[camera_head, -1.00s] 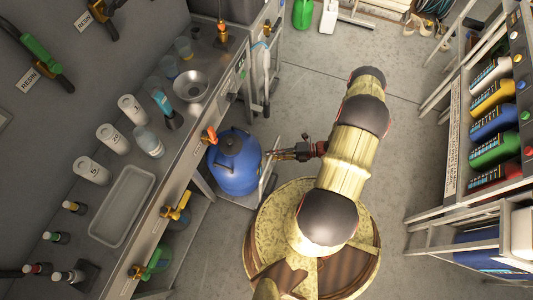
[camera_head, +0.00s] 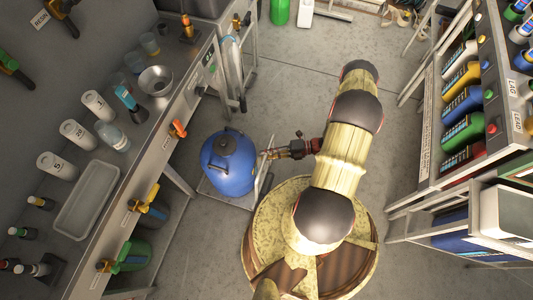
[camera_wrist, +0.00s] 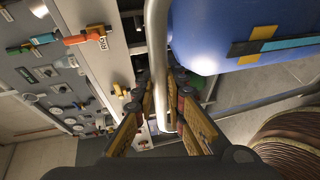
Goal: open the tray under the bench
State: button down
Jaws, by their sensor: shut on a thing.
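The tray (camera_head: 228,200) is a flat grey platform low beside the bench, drawn out from under it, with a blue drum (camera_head: 232,168) standing on it. Its upright metal bar handle (camera_head: 264,183) is on the side toward me. My gripper (camera_head: 272,154) reaches left to this bar. In the wrist view, my gripper's fingers (camera_wrist: 164,112) close around the bar (camera_wrist: 158,60), beside the drum (camera_wrist: 215,35). The drum hides much of the tray, and the inner edge near the bench is hard to see.
The metal bench (camera_head: 150,140) on the left carries bottles, white cylinders and a shallow basin (camera_head: 87,200). Orange and yellow valves stick out from its front. A rack (camera_head: 465,130) of coloured bottles stands at the right. The floor (camera_head: 300,85) beyond my arm is clear.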

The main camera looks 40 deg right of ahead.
jog(key=shift+d, duration=0.1)
jog(key=c, duration=1.8)
grip_release()
jog(key=shift+c, duration=0.2)
jog(key=shift+o, duration=0.2)
jog(key=v, duration=1.1)
jog(key=shift+s+d, duration=0.25)
jog(key=shift+d, duration=0.1)
jog(key=shift+r, duration=0.1)
